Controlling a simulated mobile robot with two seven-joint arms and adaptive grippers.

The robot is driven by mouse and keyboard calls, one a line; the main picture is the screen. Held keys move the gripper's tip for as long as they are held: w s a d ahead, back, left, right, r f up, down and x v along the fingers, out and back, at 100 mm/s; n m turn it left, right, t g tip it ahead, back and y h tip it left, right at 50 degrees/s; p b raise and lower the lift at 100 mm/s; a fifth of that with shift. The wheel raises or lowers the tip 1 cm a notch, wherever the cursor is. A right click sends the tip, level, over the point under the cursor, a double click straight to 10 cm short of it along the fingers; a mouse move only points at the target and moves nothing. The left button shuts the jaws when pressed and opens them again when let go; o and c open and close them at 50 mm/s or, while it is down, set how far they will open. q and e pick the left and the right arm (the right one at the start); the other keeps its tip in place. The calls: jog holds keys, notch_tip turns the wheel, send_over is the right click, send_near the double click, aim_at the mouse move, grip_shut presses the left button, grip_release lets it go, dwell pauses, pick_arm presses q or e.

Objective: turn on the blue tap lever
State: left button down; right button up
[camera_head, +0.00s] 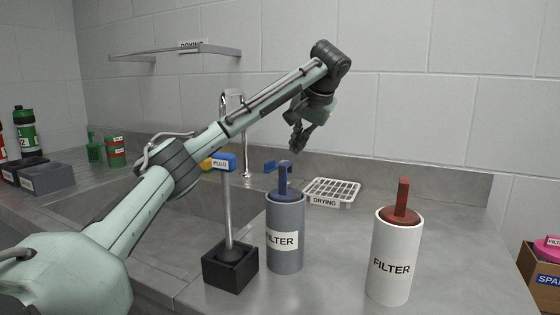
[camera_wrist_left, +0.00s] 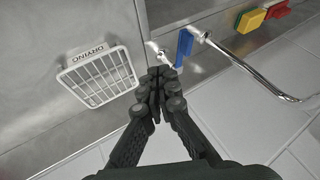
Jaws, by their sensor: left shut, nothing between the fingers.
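The blue tap lever (camera_wrist_left: 184,46) shows in the left wrist view, just above and to the right of my fingertips, beside the chrome tap. In the head view the blue lever (camera_head: 270,166) shows small behind the blue filter handle, near the tap's upright spout (camera_head: 245,145). My left gripper (camera_head: 298,145) hangs with its fingers down above the back of the counter, up and to the right of the lever. In the left wrist view my left gripper (camera_wrist_left: 163,85) is shut and empty, apart from the lever by a small gap. My right gripper is not in view.
A drying rack (camera_head: 331,188) lies right of the tap. A grey filter (camera_head: 285,215) and a white filter (camera_head: 392,260) stand in front. Yellow (camera_wrist_left: 250,20) and red (camera_wrist_left: 276,9) blocks sit near the tap.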

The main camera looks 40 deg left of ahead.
pick_arm(q)
jog(key=w+a+f, duration=0.1)
jog(key=a+f, duration=0.5)
jog(key=a, duration=0.2)
jog(key=shift+w+f, duration=0.2)
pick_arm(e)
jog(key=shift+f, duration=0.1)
pick_arm(q)
jog(key=shift+a, duration=0.1)
